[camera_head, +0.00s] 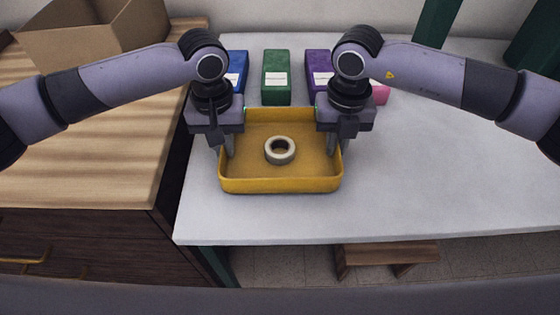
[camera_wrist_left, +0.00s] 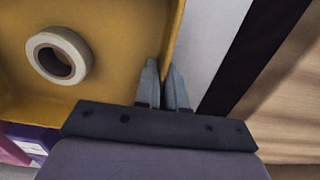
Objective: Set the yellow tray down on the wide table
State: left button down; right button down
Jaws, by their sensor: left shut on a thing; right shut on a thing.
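The yellow tray (camera_head: 280,186) is over the left part of the white wide table (camera_head: 450,190). I cannot tell whether it touches the top. A pale tape roll (camera_head: 280,151) lies inside it, and shows in the left wrist view (camera_wrist_left: 58,55) too. My left gripper (camera_head: 226,150) is shut on the tray's left wall; in the left wrist view its fingers (camera_wrist_left: 168,88) pinch the yellow wall (camera_wrist_left: 176,30). My right gripper (camera_head: 335,148) is shut on the tray's right wall. Both grippers point down.
Behind the tray stand a blue box (camera_head: 237,70), a green box (camera_head: 276,77) and a purple box (camera_head: 318,75); a pink thing (camera_head: 380,93) is partly hidden. A wooden cabinet (camera_head: 90,150) with a cardboard box (camera_head: 95,35) adjoins left. The table's right side is clear.

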pick_arm(q)
jog(key=shift+a+f+b, duration=0.1)
jog(key=shift+f+b, duration=0.3)
jog(key=shift+f, duration=0.25)
pick_arm(e)
jog(key=shift+d+f, duration=0.15)
jog(key=shift+f, duration=0.45)
pick_arm(q)
jog(key=c, duration=1.6)
grip_release()
jog(key=shift+f, duration=0.1)
jog(key=shift+c, duration=0.2)
pick_arm(e)
jog(key=c, duration=1.6)
grip_release()
jog(key=shift+f, duration=0.15)
jog(key=shift+c, duration=0.2)
pick_arm(q)
jog(key=o, duration=0.4)
pick_arm(e)
jog(key=o, duration=0.4)
pick_arm(q)
jog(key=shift+r, duration=0.25)
